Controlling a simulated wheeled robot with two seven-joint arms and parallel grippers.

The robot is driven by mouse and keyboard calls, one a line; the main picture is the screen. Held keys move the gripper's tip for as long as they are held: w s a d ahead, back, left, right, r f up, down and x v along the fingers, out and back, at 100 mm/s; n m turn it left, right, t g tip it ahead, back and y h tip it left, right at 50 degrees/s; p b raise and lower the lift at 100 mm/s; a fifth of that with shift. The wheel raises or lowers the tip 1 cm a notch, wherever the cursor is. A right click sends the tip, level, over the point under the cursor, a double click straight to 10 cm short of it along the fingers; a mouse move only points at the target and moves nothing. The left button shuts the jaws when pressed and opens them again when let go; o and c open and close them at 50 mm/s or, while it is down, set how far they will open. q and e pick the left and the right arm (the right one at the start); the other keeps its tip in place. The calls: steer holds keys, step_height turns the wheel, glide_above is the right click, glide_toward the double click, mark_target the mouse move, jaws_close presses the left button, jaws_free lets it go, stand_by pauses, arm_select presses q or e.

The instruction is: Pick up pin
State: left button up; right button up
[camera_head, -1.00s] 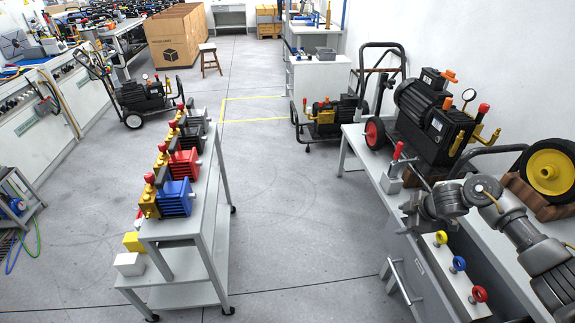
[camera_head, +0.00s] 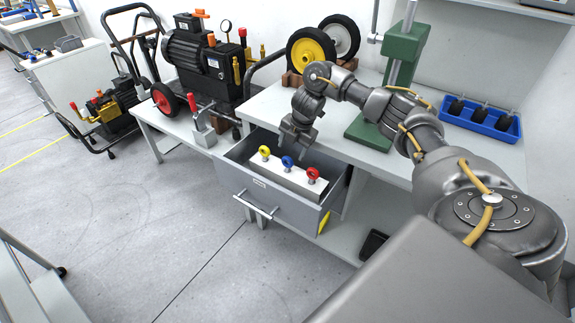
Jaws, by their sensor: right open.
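Three ring-topped pins stand in a white block (camera_head: 286,174) inside an open grey drawer (camera_head: 262,198) under the workbench. They are a yellow pin (camera_head: 264,152), a blue pin (camera_head: 287,162) and a red pin (camera_head: 313,174). My right gripper (camera_head: 296,143) is open and points down over the back of the drawer, apparently above and behind the blue pin. It looks empty and apart from the pins. My left gripper is not in view.
Yellow (camera_head: 311,50) and grey wheels, a green stand (camera_head: 405,50) and a blue tray (camera_head: 480,122) are on the bench.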

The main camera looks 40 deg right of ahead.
mark_target(289, 158)
steer(key=shift+w+f, duration=0.1)
steer(key=shift+f, duration=0.45)
steer(key=shift+a+f, duration=0.15)
steer(key=shift+f, duration=0.1)
steer(key=x, duration=0.3)
steer(key=shift+a+f, duration=0.2)
steer(key=shift+f, duration=0.65)
steer(key=c, duration=1.1)
steer(key=shift+o, duration=0.2)
step_height(289, 158, up, 9)
steer(key=shift+w+r+p, duration=0.1)
steer(key=shift+r+p, duration=0.05)
steer(key=shift+p, duration=0.7)
steer(key=shift+r, duration=0.45)
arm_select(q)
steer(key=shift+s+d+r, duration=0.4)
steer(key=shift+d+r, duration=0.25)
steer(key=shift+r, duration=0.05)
